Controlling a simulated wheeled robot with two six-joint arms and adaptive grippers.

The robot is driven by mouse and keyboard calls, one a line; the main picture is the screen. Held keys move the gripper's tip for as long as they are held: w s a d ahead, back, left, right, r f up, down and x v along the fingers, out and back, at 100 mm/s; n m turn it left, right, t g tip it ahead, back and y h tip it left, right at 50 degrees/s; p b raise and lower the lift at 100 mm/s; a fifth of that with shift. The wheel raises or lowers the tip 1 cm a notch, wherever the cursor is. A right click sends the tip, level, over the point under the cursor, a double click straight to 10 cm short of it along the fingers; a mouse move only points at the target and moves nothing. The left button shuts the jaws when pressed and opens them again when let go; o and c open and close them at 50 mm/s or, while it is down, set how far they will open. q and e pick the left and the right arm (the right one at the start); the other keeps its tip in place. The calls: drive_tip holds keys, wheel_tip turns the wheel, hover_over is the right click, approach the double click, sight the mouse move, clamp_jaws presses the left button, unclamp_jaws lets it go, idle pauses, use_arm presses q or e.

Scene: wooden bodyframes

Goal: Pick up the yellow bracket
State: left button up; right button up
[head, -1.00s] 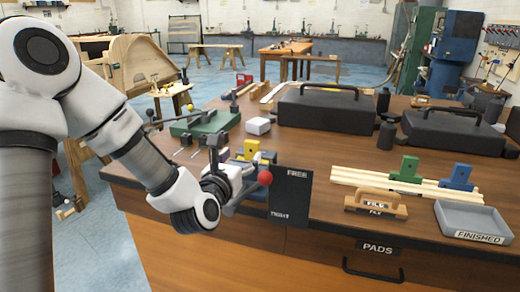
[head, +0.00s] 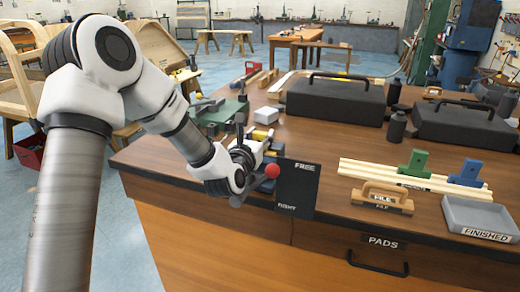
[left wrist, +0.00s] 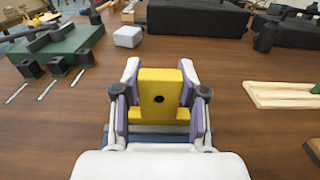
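The yellow bracket (left wrist: 160,92), an upright plate with a dark hole and a wider foot, stands between the fingers of my left gripper (left wrist: 160,100) in the left wrist view. In the head view my left gripper (head: 245,158) is at the bench's left end by a red-knobbed lever (head: 272,171), and only a little yellow shows. I cannot tell whether the bracket is clear of its support. My right gripper is out of view.
A black FREE/TIGHT plate (head: 297,190) stands right of the lever. A white box (left wrist: 128,36) and a green fixture (left wrist: 62,46) lie beyond. Dark cases (head: 335,98), wooden strips (head: 400,176), a file block (head: 385,198) and the FINISHED tray (head: 470,233) are rightward.

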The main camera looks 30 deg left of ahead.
use_arm(q)
clamp_jaws()
wheel_tip(320, 180, up, 10)
drive_tip(key=p, duration=0.5)
